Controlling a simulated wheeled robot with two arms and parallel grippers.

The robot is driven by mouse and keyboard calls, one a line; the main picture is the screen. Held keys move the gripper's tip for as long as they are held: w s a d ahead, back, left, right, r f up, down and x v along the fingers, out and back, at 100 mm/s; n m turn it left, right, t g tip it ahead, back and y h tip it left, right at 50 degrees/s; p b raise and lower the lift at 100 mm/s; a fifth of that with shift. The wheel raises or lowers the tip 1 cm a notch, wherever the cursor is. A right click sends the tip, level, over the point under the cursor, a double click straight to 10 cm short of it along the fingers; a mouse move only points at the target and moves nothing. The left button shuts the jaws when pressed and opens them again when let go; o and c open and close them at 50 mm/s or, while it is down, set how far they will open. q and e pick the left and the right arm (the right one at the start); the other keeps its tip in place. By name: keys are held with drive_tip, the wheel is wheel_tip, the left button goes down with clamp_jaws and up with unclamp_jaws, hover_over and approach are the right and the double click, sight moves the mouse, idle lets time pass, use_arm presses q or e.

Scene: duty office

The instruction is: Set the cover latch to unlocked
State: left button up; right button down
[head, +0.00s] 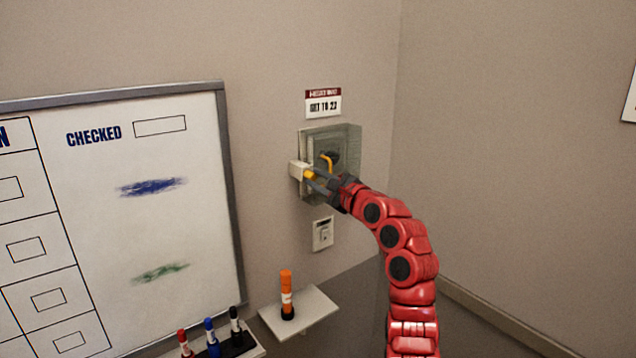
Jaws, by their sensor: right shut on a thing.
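A clear cover box (346,136) is mounted on the wall in the middle of the head view, with a dark dial and a yellow pointer (327,160) behind it. The cover latch (297,169) is a pale block with an orange-yellow part at the left side of the box. My right gripper (314,178) reaches in from the lower right and is shut on the latch. The fingers partly hide the latch and the lower part of the box, so its exact setting is hard to read. My left gripper is not in view.
A sign (323,103) is above the box, and a light switch (322,234) is below it. A whiteboard (232,200) hangs at the left.

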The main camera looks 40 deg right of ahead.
drive_tip(key=n+b, duration=0.4)
drive_tip(key=b, duration=0.1)
drive_tip(key=n+b, duration=0.4)
drive_tip(key=b, duration=0.1)
drive_tip(key=n+b, duration=0.4)
drive_tip(key=shift+f+n+b, duration=0.3)
drive_tip(key=shift+n+b, duration=0.95)
drive_tip(key=shift+n, duration=0.35)
drive_tip(key=shift+r+n+b, duration=0.2)
drive_tip(key=shift+n+b, duration=0.35)
drive_tip(key=shift+n, duration=0.55)
drive_tip(key=c, duration=0.7)
unclamp_jaws()
drive_tip(key=shift+r, duration=0.1)
